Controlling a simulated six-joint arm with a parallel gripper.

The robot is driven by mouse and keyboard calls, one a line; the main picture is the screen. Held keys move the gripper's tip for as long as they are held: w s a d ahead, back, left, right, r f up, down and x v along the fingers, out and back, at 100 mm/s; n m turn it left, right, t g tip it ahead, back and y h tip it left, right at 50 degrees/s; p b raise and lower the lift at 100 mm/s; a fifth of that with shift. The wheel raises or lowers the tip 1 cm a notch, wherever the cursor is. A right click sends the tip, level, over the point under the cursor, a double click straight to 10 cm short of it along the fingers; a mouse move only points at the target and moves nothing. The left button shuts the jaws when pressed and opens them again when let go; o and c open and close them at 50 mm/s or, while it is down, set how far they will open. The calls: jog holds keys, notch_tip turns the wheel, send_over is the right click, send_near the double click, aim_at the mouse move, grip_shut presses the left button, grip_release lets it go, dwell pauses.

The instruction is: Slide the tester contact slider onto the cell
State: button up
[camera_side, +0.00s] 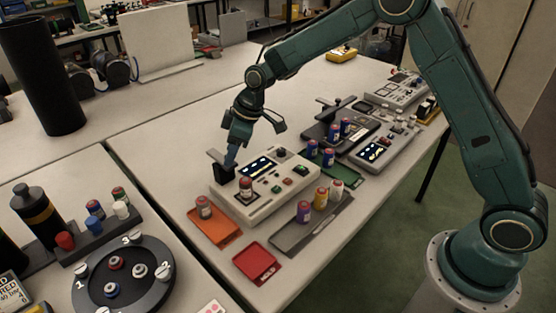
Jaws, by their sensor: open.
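The tester (265,192) is a pale box with a lit dark screen and buttons, on the table near the middle of the side view. A cell (246,187), dark with a reddish top, stands at the tester's left end. The contact slider (222,168) appears as a dark block with a grey plate beside the tester's left end, just behind the cell. My gripper (231,155) points down at this block, with its fingers over or beside it. It is open. Whether the fingers touch the slider cannot be made out.
An orange tray (226,236) holding a cell, a red tray (257,272) and a grey tray (290,244) with several cells lie in front of the tester. More testers (385,145) stand behind at right. A round numbered carousel (90,290) is at lower left.

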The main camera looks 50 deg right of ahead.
grip_shut()
jog(key=shift+s, duration=0.1)
jog(key=shift+s+f, duration=0.1)
jog(key=shift+s, duration=3.1)
grip_release()
